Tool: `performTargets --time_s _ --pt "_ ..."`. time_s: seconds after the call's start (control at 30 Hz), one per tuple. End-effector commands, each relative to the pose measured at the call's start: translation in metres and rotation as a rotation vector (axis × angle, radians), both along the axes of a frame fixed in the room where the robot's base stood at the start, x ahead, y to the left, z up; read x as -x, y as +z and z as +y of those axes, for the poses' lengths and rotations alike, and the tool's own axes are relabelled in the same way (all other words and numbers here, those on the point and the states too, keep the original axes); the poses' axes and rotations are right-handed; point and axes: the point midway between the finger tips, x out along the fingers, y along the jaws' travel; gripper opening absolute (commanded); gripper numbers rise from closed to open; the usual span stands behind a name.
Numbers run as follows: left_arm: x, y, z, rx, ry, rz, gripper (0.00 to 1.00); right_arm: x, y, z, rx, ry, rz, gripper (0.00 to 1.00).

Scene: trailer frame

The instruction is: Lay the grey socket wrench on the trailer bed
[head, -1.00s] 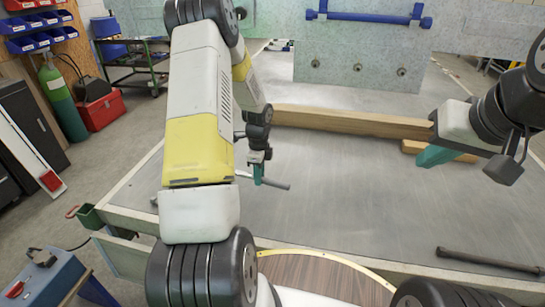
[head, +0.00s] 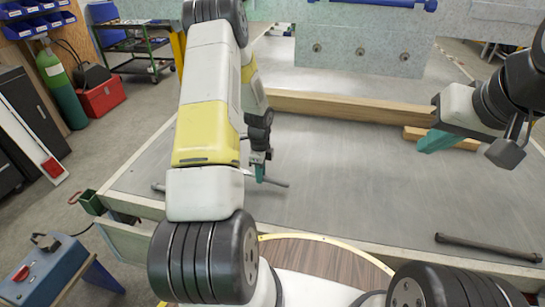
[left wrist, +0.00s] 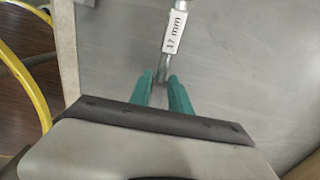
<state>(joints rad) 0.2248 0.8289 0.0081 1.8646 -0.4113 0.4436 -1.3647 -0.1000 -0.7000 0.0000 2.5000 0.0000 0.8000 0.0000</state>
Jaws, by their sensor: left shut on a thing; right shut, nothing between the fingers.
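The grey socket wrench (head: 277,183) is a thin rod over the left part of the trailer bed (head: 340,195). My left gripper (head: 260,176) has teal fingers and is shut on it. In the left wrist view the wrench (left wrist: 167,48) runs away from the fingertips (left wrist: 163,80) and carries a white "17 mm" label. My left arm hides its middle in the head view, and its other end shows left of the arm. I cannot tell whether it touches the bed. My right gripper (head: 436,141) is shut and empty above the bed's right side.
A wooden beam (head: 350,106) lies across the back of the bed, with a shorter wood piece (head: 462,142) at right. A dark bar (head: 488,248) lies near the front right edge. The bed's middle is clear. A blue box (head: 42,270) stands at lower left.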

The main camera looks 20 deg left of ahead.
Motion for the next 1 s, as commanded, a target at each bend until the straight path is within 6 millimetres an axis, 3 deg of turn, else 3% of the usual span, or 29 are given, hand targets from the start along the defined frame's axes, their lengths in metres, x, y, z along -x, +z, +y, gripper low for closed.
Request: performTargets --time_s 1.0 --pt "0.0 -0.016 0.0 0.0 0.0 0.0 0.0 0.0 0.0 0.0 0.0 0.0 0.0 0.0"
